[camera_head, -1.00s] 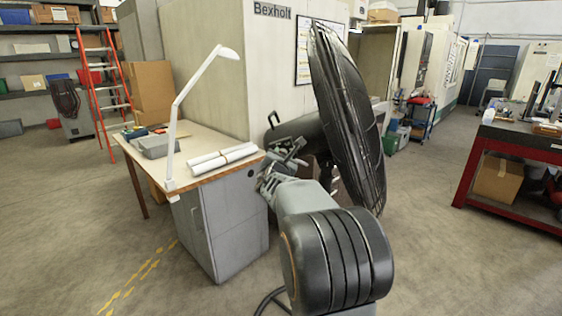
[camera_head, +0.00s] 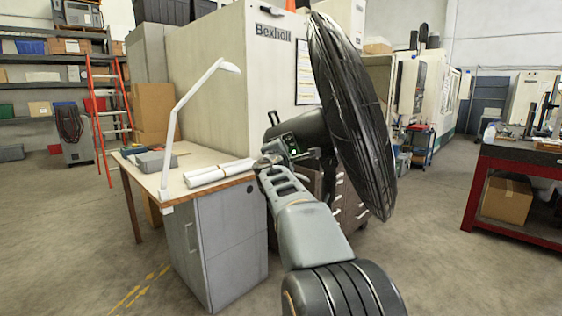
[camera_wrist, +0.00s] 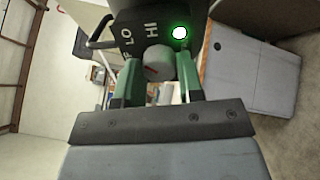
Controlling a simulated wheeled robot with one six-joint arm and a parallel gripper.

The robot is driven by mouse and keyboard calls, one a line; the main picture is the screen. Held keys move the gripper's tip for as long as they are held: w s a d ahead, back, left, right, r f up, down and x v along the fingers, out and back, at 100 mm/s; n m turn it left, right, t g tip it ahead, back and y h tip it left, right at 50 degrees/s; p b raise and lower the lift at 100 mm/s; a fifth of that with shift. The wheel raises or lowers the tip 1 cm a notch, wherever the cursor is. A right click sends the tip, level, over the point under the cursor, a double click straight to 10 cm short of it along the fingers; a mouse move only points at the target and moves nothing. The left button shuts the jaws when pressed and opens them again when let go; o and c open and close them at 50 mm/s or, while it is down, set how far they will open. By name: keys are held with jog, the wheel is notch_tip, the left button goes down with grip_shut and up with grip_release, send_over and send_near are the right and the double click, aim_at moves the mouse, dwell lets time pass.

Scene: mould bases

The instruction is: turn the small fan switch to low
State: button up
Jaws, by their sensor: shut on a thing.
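The large black fan (camera_head: 352,115) stands right of centre in the head view, its cage tilted. The switch box (camera_head: 285,143) on its back faces my arm. In the wrist view the dark panel (camera_wrist: 137,22) carries the marks LO and HI, another mark partly hidden, and a lit green lamp (camera_wrist: 180,33). The round grey switch knob (camera_wrist: 159,62) sits between the green fingers of my gripper (camera_wrist: 160,75), which is shut on it. My gripper also shows at the box in the head view (camera_head: 270,161). I cannot tell which mark the knob points to.
A table (camera_head: 150,180) with a white lamp (camera_head: 172,125), paper rolls (camera_head: 218,172) and a grey cabinet (camera_head: 215,240) beneath stands left of the fan. A red workbench (camera_head: 520,155) is at the right. The floor between fan and workbench is clear.

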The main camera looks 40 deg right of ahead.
jog(key=shift+r+m, duration=0.1)
jog(key=shift+m, duration=0.2)
dwell(0.4)
jog(key=o, duration=0.9)
jog(key=b+v, duration=0.2)
jog(key=v, duration=1.1)
jog(key=shift+s+a, duration=0.25)
jog(key=shift+a, duration=0.1)
jog(key=s+a+f+m+g+y+p, duration=0.25)
jog(key=f+m, duration=0.25)
jog(key=f, duration=0.3)
jog(key=s+a+f+m+g+y+p, duration=0.1)
jog(key=s+f+m+g+y, duration=0.3)
jog(key=f, duration=0.4)
jog(key=s+a+m+g+y+p, duration=0.1)
jog(key=s+a+y+p, duration=0.1)
jog(key=s+a+p, duration=0.1)
jog(key=s+a+f+m+g+y+p, duration=0.1)
jog(key=s+a+m+y+p, duration=0.1)
jog(key=a+p, duration=0.2)
jog(key=s+a+f+m+g+y+p, duration=0.1)
jog(key=s+a+y+p, duration=0.1)
jog(key=a, duration=0.5)
jog(key=shift+s+a+f+m+g+p, duration=0.1)
jog(key=shift+s+m+g+p, duration=0.1)
jog(key=shift+s+p, duration=0.25)
jog(key=shift+s+a+f+m+g+p, duration=0.1)
jog(key=shift+s+f+m+p, duration=0.1)
jog(key=shift+s+p, duration=0.3)
